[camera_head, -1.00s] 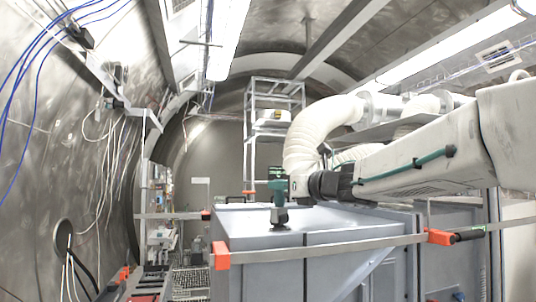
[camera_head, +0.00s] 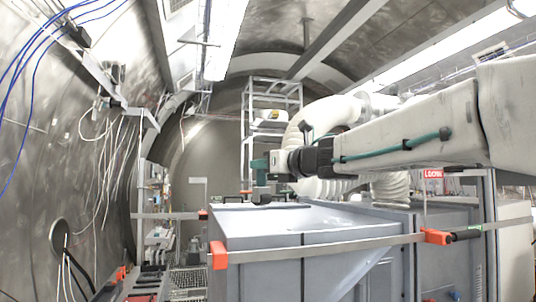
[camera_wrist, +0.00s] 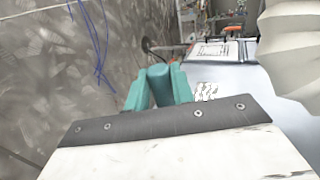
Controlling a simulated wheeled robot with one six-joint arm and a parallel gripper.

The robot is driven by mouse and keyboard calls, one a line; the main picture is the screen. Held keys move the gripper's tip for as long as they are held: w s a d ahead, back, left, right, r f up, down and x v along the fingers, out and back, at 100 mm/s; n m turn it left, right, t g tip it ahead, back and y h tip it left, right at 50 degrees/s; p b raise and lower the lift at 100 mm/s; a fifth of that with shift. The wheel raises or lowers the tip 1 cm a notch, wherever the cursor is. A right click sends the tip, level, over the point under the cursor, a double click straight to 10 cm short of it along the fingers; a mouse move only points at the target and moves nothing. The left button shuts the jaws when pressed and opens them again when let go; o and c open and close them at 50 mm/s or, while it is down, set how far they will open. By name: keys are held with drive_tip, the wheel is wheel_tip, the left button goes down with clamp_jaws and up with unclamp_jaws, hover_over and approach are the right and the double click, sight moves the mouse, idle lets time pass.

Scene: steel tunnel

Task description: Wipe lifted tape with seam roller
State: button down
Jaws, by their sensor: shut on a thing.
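My gripper (camera_head: 261,164) has teal fingers and is above the far left part of the grey box top (camera_head: 320,222) in the head view. In the wrist view the gripper (camera_wrist: 158,92) is shut on a teal upright handle (camera_wrist: 158,76), which I take to be the seam roller. In the head view a dark lower end of the roller (camera_head: 262,190) shows under the fingers, near the box's far edge; I cannot tell if it touches. A pale patch with dark marks (camera_wrist: 207,91) lies on the box top beside the fingers. I cannot make out the lifted tape for certain.
A grey rail with orange ends (camera_head: 325,248) crosses the box's front. A thick white ribbed hose (camera_head: 330,113) is close behind my arm and shows at right in the wrist view (camera_wrist: 290,50). A shelf rack (camera_head: 272,110) stands behind. The curved steel wall (camera_head: 60,160) is at left.

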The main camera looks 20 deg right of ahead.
drive_tip(key=shift+r, duration=1.5)
